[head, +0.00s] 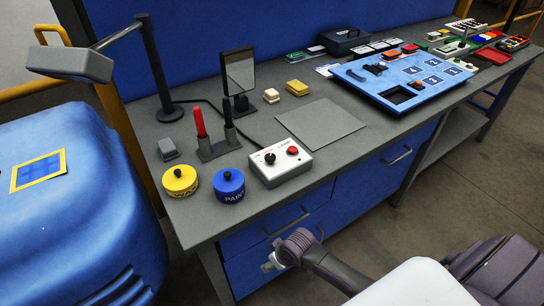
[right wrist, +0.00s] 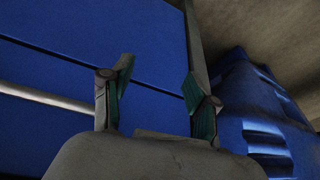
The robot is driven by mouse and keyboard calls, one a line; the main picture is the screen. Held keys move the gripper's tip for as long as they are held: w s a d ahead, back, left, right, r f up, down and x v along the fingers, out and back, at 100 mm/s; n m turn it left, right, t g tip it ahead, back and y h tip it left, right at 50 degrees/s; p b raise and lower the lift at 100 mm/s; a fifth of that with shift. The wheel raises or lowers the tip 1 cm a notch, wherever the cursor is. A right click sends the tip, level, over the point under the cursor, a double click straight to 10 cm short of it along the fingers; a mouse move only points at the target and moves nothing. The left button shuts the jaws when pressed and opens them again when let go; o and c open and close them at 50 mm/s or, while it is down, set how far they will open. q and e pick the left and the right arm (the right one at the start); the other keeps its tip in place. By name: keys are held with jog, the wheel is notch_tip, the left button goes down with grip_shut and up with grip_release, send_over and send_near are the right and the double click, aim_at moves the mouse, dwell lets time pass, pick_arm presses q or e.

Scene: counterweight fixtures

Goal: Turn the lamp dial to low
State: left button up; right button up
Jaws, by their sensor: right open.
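The lamp control box (head: 280,172) is white and sits near the front edge of the grey workbench. It carries a black dial (head: 269,158) on its left and a red button (head: 292,150) on its right. The dial's labels are too small to read, so its setting is unclear. The desk lamp (head: 70,64) stands at the bench's left end. My right gripper (head: 268,264) is below the bench top, in front of the blue drawers, apart from the box. The right wrist view shows its two fingers (right wrist: 158,92) spread and empty. My left gripper is not in view.
A yellow tin (head: 180,181) and a blue paint tin (head: 229,187) stand left of the box. Behind them is a holder (head: 218,149) with red and black tools. A grey mat (head: 320,123) lies right of the box. Drawer handles (head: 287,221) project below the bench edge.

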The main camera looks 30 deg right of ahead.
jog(key=w+a+r+n+y, duration=0.1)
jog(key=w+a+r+n, duration=0.15)
jog(key=r, duration=0.85)
notch_tip(320, 180, up, 29)
jog(key=b, duration=0.1)
send_over(270, 156)
jog(key=s+d, duration=0.3)
jog(key=s, duration=0.3)
jog(key=shift+h, duration=0.3)
jog(key=p+x, duration=0.1)
jog(key=x, duration=1.2)
jog(key=shift+w+a+f, duration=0.2)
jog(key=shift+w+f, duration=0.1)
jog(key=shift+w, duration=0.05)
